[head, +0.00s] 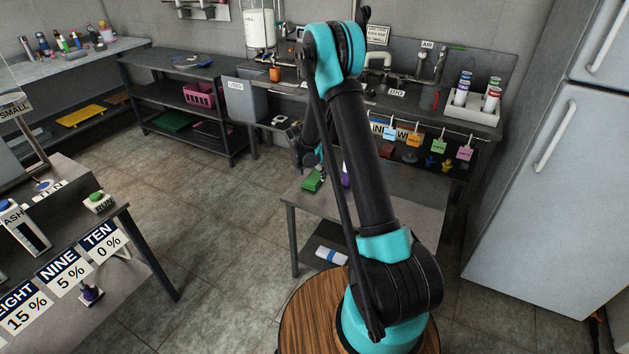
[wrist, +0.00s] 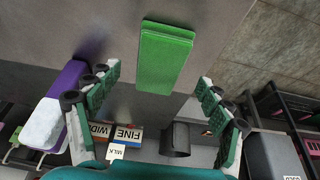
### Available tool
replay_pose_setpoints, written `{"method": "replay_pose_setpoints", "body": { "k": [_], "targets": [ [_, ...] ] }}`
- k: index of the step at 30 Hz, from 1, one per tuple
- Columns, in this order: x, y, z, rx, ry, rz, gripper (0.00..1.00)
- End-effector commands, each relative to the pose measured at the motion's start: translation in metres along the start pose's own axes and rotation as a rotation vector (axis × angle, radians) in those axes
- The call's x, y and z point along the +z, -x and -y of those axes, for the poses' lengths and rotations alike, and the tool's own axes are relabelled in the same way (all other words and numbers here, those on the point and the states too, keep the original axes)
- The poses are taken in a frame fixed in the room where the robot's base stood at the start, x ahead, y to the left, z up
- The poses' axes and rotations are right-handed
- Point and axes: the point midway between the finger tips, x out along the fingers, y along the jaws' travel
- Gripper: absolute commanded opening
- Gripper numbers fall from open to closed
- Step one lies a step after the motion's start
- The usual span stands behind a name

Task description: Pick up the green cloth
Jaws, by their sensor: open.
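The green cloth (head: 312,181) looks like a small folded block and lies on the small grey table (head: 408,212) near its left side. In the wrist view the cloth (wrist: 165,58) shows at the upper middle, ahead of the fingertips and between their lines. My gripper (wrist: 159,78) is open and empty, one finger to each side, with no visible touch on the cloth. In the head view my gripper is close above the cloth, partly hidden by my arm.
A purple and white object (wrist: 60,105) stands left of my gripper in the wrist view. A white and blue item (head: 332,257) lies on the table's lower shelf. Behind is a bench with hanging coloured tags (head: 413,141). Floor is clear to the left.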

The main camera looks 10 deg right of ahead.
Motion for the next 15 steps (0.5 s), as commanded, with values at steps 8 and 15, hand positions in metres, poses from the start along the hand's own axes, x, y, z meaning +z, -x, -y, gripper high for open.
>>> {"method": "replay_pose_setpoints", "body": {
  "k": [8,15],
  "targets": [
    [0.001,-0.029,0.0,0.0,0.001,0.0,0.79],
    [0.001,-0.031,-0.001,0.0,0.001,0.0,0.79]
  ]
}}
